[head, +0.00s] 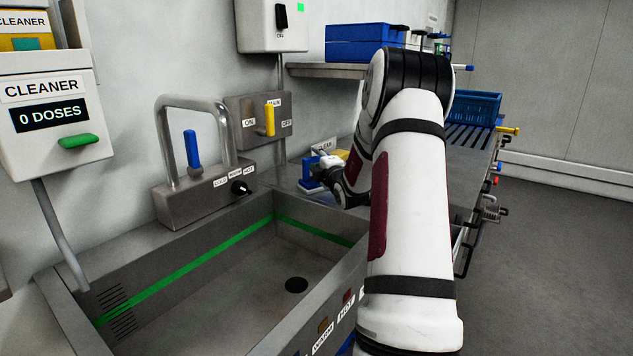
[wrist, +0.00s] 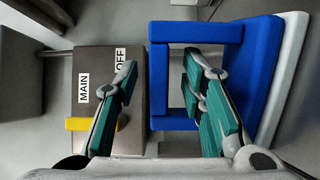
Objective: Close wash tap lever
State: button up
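The wash tap (head: 186,200) stands on the back rim of the sink, with an arched grey spout. In the head view my gripper is right of the tap, partly hidden by my arm, near a blue item (head: 309,176). The tap lever does not show in the wrist view.
A MAIN box (head: 247,130) with a yellow lever (head: 268,118) is on the wall right of the tap; it also shows in the wrist view (wrist: 98,65). A cleaner dispenser (head: 50,135) hangs left. The sink basin (head: 215,285) looks empty. A shelf (head: 325,70) holds blue bins.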

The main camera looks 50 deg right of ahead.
jog(key=shift+w+d, duration=0.15)
jog(key=shift+w, duration=0.2)
jog(key=shift+c, duration=0.6)
grip_shut()
jog(key=shift+r, duration=0.1)
notch_tip(320, 180, up, 10)
jog(key=shift+p, duration=0.8)
